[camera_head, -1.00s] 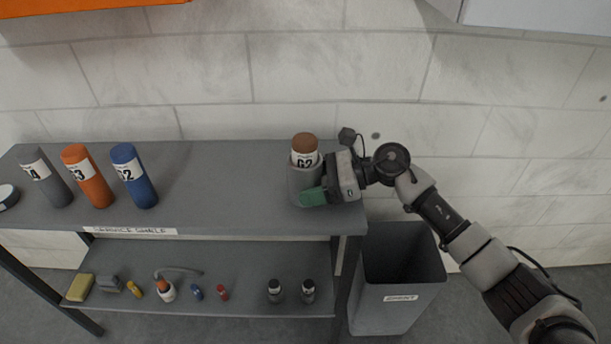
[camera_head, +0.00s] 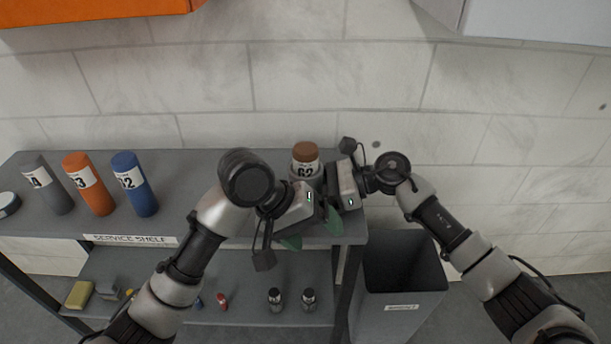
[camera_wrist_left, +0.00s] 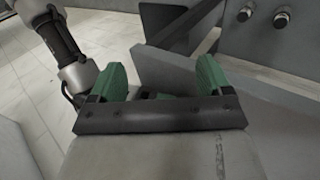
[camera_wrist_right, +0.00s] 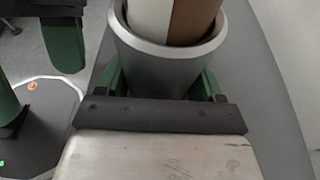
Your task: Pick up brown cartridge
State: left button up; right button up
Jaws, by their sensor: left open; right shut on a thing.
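The brown cartridge (camera_head: 306,154), with a white label, stands upright in a grey cup-like holder at the right end of the upper shelf. In the right wrist view the cartridge (camera_wrist_right: 188,18) sits inside the grey holder (camera_wrist_right: 155,65). My right gripper (camera_wrist_right: 160,85) is shut around that holder, not on the cartridge itself. My left gripper (camera_head: 312,235) is open and empty at the shelf's front edge, just in front of the holder. In the left wrist view its green fingers (camera_wrist_left: 160,80) are spread apart with nothing between them. The holder is partly hidden by my grippers in the head view.
Grey, orange (camera_head: 88,183) and blue (camera_head: 134,183) cartridges stand at the left of the upper shelf (camera_head: 190,170). A grey bin (camera_head: 400,285) stands right of the shelf. Small bottles (camera_head: 308,298) and other items lie on the lower shelf. The upper shelf's middle is clear.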

aim_at(304, 150)
pick_arm(q)
jog(key=w+a+r+m+t+y, duration=0.2)
jog(key=w+r+m+y, duration=0.1)
jog(key=r, duration=0.6)
jog(key=w+a+r+m+t+y, duration=0.1)
jog(key=w+r+m+t+y, duration=0.15)
jog(key=r, duration=0.75)
jog(key=shift+n+g, duration=0.25)
jog(key=shift+g, duration=0.1)
jog(key=x, duration=0.7)
jog(key=shift+w+a, duration=0.1)
jog(key=shift+w, duration=0.15)
jog(key=shift+w+x, duration=0.15)
jog(key=shift+x, duration=1.15)
jog(key=shift+w+x, duration=0.15)
jog(key=shift+x, duration=1.1)
jog(key=shift+r, duration=0.15)
jog(key=c, duration=1.4)
